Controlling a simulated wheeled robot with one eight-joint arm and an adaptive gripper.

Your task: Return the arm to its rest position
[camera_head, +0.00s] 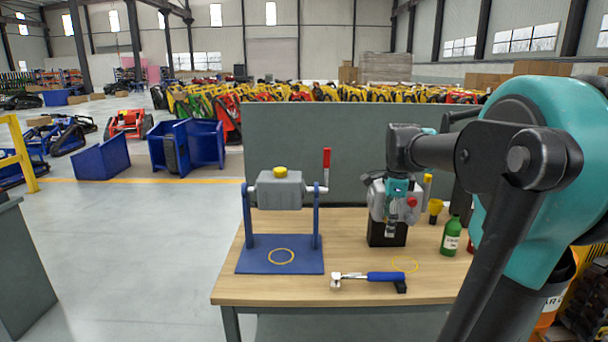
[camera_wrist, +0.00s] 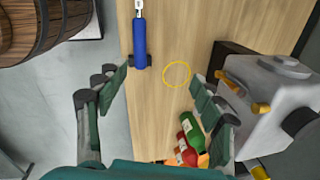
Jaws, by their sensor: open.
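My arm reaches in from the right of the head view and bends down over the table. My gripper (camera_head: 393,222) hangs in front of a grey engine-like unit with a black base (camera_head: 387,236) and partly hides it. In the wrist view my gripper (camera_wrist: 165,92) has its two dark green fingers spread wide, with nothing between them but the wooden table (camera_wrist: 155,110) below. The table also shows in the head view (camera_head: 240,288). The fingers look clear of the tabletop.
A blue-handled tool (camera_head: 385,277) lies at the table's front near a yellow ring (camera_head: 405,271). A green bottle (camera_head: 451,238) stands to the right. A blue stand (camera_head: 247,255) holds a grey tank (camera_head: 280,192) at left. A wooden barrel (camera_wrist: 40,25) shows beside the table. A grey panel (camera_head: 310,130) rises behind.

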